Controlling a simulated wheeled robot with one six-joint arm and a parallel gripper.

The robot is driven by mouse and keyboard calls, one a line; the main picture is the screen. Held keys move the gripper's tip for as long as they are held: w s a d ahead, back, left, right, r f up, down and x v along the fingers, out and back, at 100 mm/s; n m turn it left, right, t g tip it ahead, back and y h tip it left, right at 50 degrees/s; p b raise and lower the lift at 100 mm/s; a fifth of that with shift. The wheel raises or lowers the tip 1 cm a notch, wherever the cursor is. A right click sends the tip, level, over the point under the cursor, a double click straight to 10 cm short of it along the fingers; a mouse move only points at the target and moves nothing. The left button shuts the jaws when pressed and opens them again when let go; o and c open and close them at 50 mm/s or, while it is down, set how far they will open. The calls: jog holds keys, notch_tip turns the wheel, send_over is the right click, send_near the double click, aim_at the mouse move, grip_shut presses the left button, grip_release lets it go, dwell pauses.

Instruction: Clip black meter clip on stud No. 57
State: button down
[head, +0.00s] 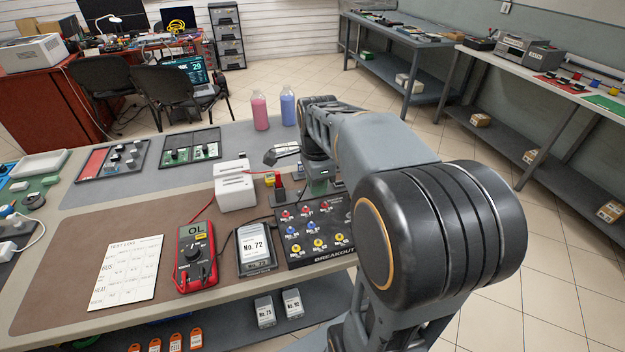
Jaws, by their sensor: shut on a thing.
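The breakout board (308,235) is a black panel with rows of red, blue and yellow studs and small white labels. The label numbers are too small to read, so I cannot tell which stud is No. 57. The red multimeter (196,257) reads OL and has a red and a black lead. My gripper (319,178) is beyond the board's far edge, mostly hidden by my arm. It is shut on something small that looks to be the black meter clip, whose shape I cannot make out. A red-and-black piece (279,191) stands left of it.
A white box (235,188) stands behind the meter. A No. 72 unit (255,247) sits left of the board, and a printed sheet (127,271) lies further left. Pink (259,111) and blue (288,108) bottles stand at the far edge. My arm covers the board's right side.

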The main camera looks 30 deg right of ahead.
jog(key=shift+s+r+p, duration=0.35)
jog(key=shift+s+r, duration=0.05)
jog(key=shift+r, duration=0.15)
jog(key=shift+r+p, duration=1.1)
jog(key=shift+r, duration=0.05)
jog(key=shift+a+f, duration=0.1)
jog(key=shift+f, duration=0.05)
jog(key=b, duration=0.6)
send_over(311, 222)
notch_tip(311, 222, down, 9)
jog(key=shift+r, duration=0.15)
jog(key=shift+f+b, duration=0.8)
jog(key=shift+f, duration=0.3)
jog(key=shift+f, duration=0.85)
jog(key=c, duration=1)
grip_release()
jog(key=shift+o, duration=0.3)
